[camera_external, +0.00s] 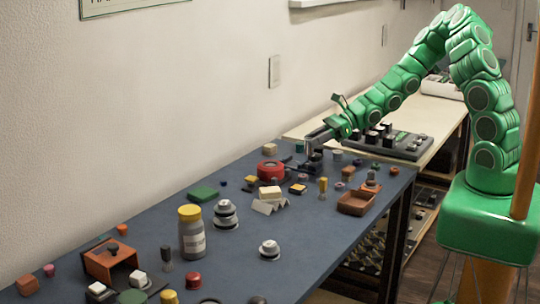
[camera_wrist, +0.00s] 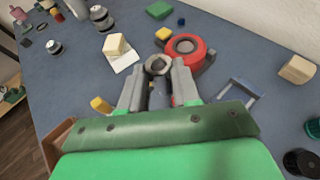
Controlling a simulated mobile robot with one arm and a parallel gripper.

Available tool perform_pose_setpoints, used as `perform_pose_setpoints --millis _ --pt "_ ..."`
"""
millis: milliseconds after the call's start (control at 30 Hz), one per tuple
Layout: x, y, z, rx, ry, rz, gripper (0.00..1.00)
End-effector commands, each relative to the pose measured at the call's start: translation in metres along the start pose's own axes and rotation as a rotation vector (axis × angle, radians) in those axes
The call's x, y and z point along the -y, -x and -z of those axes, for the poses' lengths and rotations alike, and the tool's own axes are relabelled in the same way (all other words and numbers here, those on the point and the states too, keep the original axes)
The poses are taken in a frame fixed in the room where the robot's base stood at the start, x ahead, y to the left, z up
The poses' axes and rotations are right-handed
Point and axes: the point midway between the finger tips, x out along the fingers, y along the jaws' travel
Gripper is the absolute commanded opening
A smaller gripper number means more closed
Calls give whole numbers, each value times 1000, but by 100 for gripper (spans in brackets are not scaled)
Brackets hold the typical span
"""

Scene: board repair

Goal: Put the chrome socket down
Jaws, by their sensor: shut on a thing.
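My gripper (camera_wrist: 158,78) is shut on the chrome socket (camera_wrist: 157,64), a shiny ring-shaped piece between the fingertips in the wrist view. Its open round end faces the camera. In the outside view my gripper (camera_external: 313,147) is over the far part of the blue-grey table (camera_external: 330,262). The socket is small and dark there, and I cannot tell whether it touches the table. Its lower part is hidden by the fingers in the wrist view.
A red ring (camera_wrist: 186,47) lies just beyond the right finger. A cream block (camera_wrist: 117,44) is to the left, and a grey frame (camera_wrist: 240,92) to the right. A brown tray (camera_external: 357,203) sits near the table edge. Bare table shows towards the front right.

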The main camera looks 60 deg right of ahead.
Motion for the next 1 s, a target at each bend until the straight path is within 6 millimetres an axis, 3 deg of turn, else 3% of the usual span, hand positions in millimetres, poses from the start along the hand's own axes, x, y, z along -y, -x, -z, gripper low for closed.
perform_pose_setpoints --millis 567,1000 --pt "-66 -99 -37 -2 60 -149 0" --pt "-132 -166 -62 -3 105 -257 0"
